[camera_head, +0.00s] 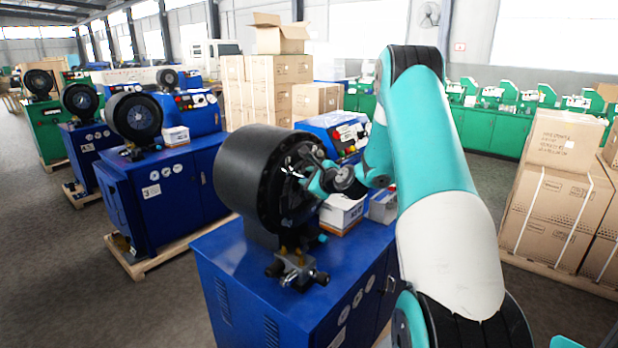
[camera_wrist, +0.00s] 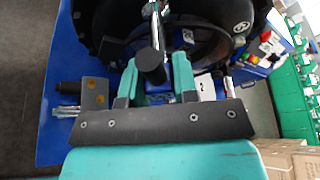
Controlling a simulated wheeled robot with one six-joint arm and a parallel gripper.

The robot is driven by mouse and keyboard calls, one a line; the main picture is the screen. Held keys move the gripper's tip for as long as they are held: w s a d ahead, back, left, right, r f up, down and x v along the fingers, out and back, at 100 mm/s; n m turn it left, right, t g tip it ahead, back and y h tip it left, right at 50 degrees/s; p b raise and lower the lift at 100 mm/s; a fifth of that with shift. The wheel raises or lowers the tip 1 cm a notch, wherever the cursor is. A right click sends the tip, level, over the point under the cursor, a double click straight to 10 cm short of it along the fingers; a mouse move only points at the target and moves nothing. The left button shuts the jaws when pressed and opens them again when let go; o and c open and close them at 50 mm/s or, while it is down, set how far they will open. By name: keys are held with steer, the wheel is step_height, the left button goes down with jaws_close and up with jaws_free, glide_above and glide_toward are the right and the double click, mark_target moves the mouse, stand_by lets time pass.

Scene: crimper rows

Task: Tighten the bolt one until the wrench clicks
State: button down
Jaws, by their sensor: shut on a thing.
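My gripper (camera_head: 322,182) reaches into the open front of a black round crimper head (camera_head: 250,175) on a blue machine. In the wrist view, my gripper (camera_wrist: 155,66) has its two teal fingers on either side of the dark handle of a wrench (camera_wrist: 151,62), shut on it. The wrench's bright metal shaft runs up from the handle toward the ring of the crimper head. The wrench's far end is cut off at the top of the wrist view. I cannot make out bolt one or whether the wrench sits on it.
The blue machine cabinet (camera_head: 290,290) stands below the crimper head, with a metal fitting (camera_head: 297,270) at its front. A white box (camera_head: 343,210) lies beside the head. More crimpers (camera_head: 135,118) stand left. Cartons (camera_head: 560,190) stand right, with open floor between.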

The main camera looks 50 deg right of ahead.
steer(key=shift+d+r+m+g+y+p, duration=0.15)
steer(key=shift+m+y+p, duration=0.6)
steer(key=shift+p, duration=0.75)
steer(key=shift+m+g+y+p, duration=0.15)
steer(key=shift+m+y+p, duration=0.3)
steer(key=shift+m+p, duration=0.85)
stand_by(0.7)
steer(key=shift+m+y, duration=0.25)
steer(key=shift+y, duration=0.05)
steer(key=shift+d+m+y, duration=0.15)
steer(key=shift+m+y, duration=0.35)
steer(key=shift+m, duration=0.2)
steer(key=shift+m+y, duration=0.7)
steer(key=shift+m, duration=0.2)
steer(key=shift+s+d, duration=0.2)
steer(key=shift+s, duration=2)
